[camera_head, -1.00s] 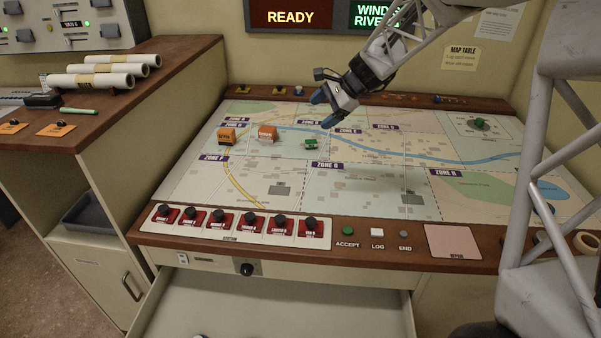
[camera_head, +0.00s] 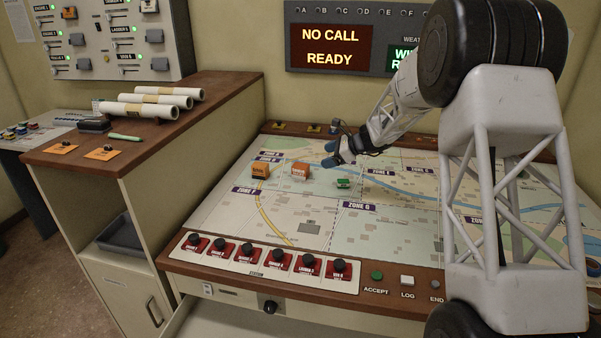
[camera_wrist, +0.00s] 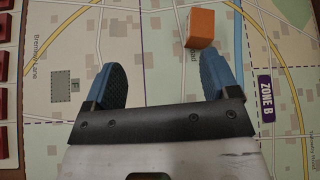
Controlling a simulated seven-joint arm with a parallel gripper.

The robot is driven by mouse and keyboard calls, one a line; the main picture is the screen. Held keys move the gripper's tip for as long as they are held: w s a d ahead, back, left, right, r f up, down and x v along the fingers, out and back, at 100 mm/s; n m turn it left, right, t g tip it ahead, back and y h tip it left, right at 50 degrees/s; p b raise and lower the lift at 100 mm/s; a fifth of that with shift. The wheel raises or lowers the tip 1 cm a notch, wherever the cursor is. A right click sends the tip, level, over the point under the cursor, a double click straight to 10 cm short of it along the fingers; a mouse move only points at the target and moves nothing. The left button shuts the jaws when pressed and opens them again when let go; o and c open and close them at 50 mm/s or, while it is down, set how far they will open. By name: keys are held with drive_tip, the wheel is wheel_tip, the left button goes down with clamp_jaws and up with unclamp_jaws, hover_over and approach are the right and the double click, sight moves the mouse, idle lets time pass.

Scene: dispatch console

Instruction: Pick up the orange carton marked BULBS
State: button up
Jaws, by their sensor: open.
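Two small orange cartons stand on the map table. The left carton (camera_head: 260,171) has dark lettering and the right carton (camera_head: 300,171) has pale lettering. The print is too small to tell which says BULBS. My gripper (camera_head: 339,157) is open and empty above the map, to the right of both cartons. In the wrist view my gripper (camera_wrist: 164,78) has its two blue fingers wide apart. One orange carton (camera_wrist: 200,28) shows past the right finger, not between the fingers. Its marking is not readable there, and I cannot tell which carton it is.
A small green box (camera_head: 343,183) stands on the map just below my gripper in the head view. Red switches with black knobs (camera_head: 275,260) line the table's front edge. White rolls (camera_head: 150,103) lie on the side cabinet. The map around the cartons is mostly clear.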

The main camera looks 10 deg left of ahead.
sight(301, 168)
drive_tip(key=w+a+f+m, duration=0.1)
drive_tip(key=w+a+f, duration=0.1)
drive_tip(key=w+f, duration=0.1)
drive_tip(key=w+a+f+m+y, duration=0.1)
drive_tip(key=w+f, duration=0.1)
drive_tip(key=f, duration=0.1)
drive_tip(key=w+a+f+m+t, duration=0.1)
drive_tip(key=w+a+f, duration=0.1)
drive_tip(key=w+f, duration=0.1)
drive_tip(key=shift+w+a+f+y, duration=0.15)
drive_tip(key=shift+w+a+y, duration=0.15)
drive_tip(key=shift+a, duration=0.05)
drive_tip(key=shift+a, duration=0.1)
drive_tip(key=shift+x, duration=1.2)
drive_tip(key=shift+f, duration=0.1)
drive_tip(key=shift+x, duration=2.6)
drive_tip(key=shift+w+f, duration=0.1)
drive_tip(key=shift+w, duration=0.05)
